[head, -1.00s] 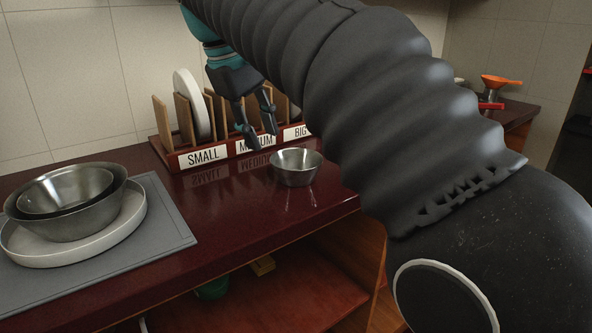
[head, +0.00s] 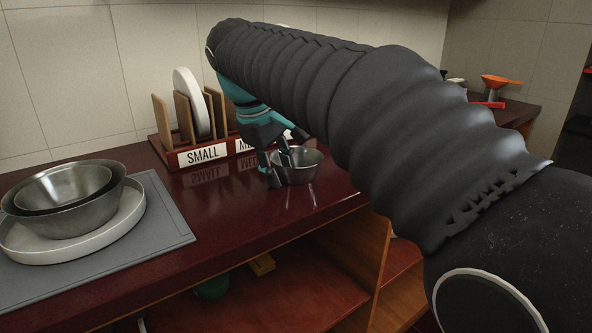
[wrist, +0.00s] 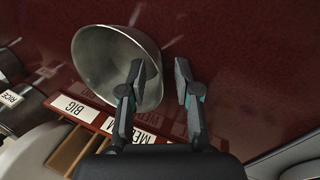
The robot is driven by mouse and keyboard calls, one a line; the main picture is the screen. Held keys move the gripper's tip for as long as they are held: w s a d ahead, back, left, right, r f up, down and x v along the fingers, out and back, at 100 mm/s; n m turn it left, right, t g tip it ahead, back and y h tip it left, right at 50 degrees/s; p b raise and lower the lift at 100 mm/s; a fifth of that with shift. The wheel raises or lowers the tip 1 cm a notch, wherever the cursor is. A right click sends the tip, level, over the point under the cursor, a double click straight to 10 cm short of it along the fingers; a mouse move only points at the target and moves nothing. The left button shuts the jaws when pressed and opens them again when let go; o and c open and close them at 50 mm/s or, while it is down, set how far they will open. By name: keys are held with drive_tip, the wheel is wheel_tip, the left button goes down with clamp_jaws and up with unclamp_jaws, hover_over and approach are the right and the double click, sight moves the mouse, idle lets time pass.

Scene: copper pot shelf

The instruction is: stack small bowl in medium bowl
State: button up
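A small metal bowl (head: 306,172) stands upright on the dark red counter, right of the middle in the head view. It also shows in the wrist view (wrist: 95,58). My gripper (head: 278,167) is at the bowl's left rim, pointing down. In the wrist view my gripper (wrist: 160,72) is open, with one finger over the bowl's inside and the other outside, so the rim lies between them. At the left, a metal bowl (head: 68,184), which I take as the medium bowl, is nested in a larger metal bowl (head: 75,220).
The larger bowl sits on a white plate (head: 40,255) on a grey mat (head: 165,222). A wooden plate rack (head: 163,150) with labels stands behind the small bowl. The counter between mat and small bowl is clear. An orange funnel (head: 497,81) is far right.

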clamp_jaws()
drive_tip(key=shift+r, duration=0.2)
